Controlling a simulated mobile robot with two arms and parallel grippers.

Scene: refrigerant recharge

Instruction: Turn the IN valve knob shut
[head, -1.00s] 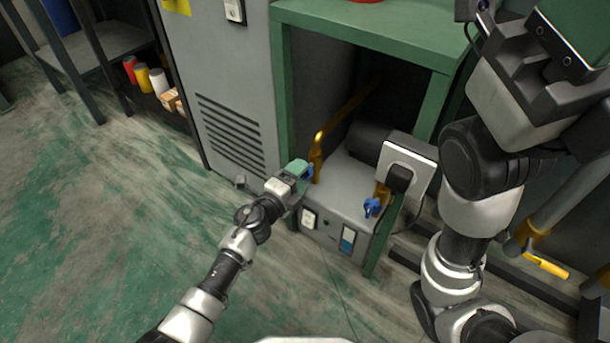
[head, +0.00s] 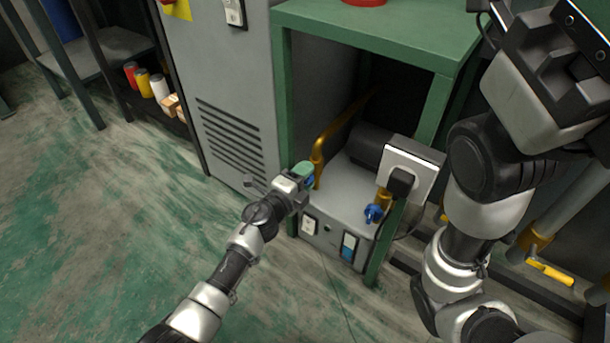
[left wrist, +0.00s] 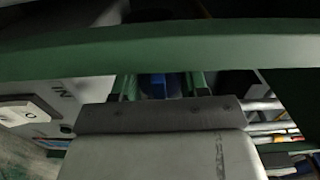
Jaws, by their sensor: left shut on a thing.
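A blue valve knob (head: 310,181) sits at the left brass pipe on the grey machine (head: 345,190) under the green bench. My left gripper (head: 303,172) is shut on this knob and hides most of it. In the left wrist view, the blue knob (left wrist: 158,86) shows between my green fingers (left wrist: 160,88). A second blue knob (head: 374,213) stands free at the right brass fitting.
The green bench (head: 380,30) frames the machine, with its front legs close on both sides. A white socket box with a black plug (head: 400,182) is at the right leg. A grey vented cabinet (head: 225,105) stands left. Open floor (head: 120,220) lies left of my arm.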

